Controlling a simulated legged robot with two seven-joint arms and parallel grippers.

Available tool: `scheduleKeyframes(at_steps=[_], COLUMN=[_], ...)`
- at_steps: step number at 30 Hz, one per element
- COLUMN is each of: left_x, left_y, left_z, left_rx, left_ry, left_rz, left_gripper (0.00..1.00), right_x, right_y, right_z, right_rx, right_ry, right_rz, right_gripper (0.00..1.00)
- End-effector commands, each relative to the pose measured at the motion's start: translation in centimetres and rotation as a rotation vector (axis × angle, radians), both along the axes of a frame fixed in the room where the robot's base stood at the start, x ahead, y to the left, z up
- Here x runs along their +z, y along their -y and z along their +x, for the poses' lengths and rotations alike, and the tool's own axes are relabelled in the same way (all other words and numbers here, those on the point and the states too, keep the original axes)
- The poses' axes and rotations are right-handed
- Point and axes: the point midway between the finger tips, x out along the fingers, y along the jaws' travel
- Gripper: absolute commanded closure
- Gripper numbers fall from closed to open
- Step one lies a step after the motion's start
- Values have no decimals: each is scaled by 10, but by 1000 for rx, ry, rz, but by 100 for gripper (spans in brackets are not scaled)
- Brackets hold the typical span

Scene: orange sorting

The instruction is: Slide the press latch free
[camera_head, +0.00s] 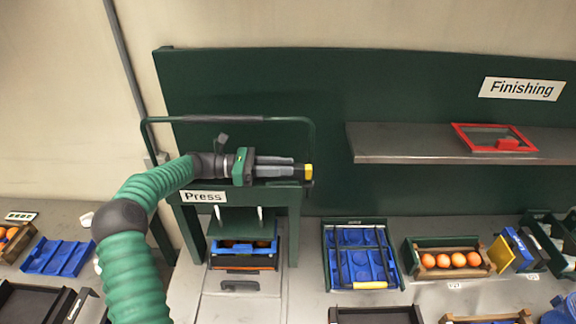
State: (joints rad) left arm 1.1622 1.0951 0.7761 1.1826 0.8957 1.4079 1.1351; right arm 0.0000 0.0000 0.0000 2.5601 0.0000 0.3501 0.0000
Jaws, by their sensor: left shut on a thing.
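The green press (240,196) stands left of centre, with a "Press" label on its front and a handle bar (225,119) arched above it. My left gripper (298,170) reaches across the top of the press, pointing right. It is shut on the press latch (308,172), a small piece with a yellow end at the press's upper right. Most of the latch is hidden by the fingers. Under the press plate is a blue tray (243,247) with oranges partly visible. My right gripper is out of view.
A grey shelf (400,145) with a red frame (495,138) is on the right. On the counter right of the press are a green crate with a blue insert (362,257) and a wooden crate of oranges (450,260). Blue trays (57,257) lie at left.

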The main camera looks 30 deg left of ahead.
Motion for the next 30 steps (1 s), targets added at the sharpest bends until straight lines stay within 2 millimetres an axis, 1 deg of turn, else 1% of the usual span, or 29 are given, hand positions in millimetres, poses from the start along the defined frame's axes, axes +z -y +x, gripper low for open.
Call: scheduleKeyframes(at_steps=[1, 3, 6, 15, 16, 20, 21, 30], left_x=[-3, -3, -5, -5, -5, -4, -3, -1], left_y=[-11, -21, -31, -36, -37, -36, -36, -30], left_z=[-6, -13, -20, -24, -24, -24, -23, -21], left_rx=[6, 4, 3, 2, 2, 2, 2, -1], left_ry=[-11, -11, -12, -9, -9, -7, -6, -5], left_rz=[4, 4, 6, 4, 4, 2, 2, 5], left_gripper=[100, 100, 100, 100, 76, 59, 56, 56], right_x=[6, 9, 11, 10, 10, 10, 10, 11], right_y=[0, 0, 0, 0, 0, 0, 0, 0], right_z=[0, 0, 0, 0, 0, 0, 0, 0], right_rx=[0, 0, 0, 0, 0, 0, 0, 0], right_ry=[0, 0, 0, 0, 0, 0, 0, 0], right_rz=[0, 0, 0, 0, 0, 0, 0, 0], right_gripper=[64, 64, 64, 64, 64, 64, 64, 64])
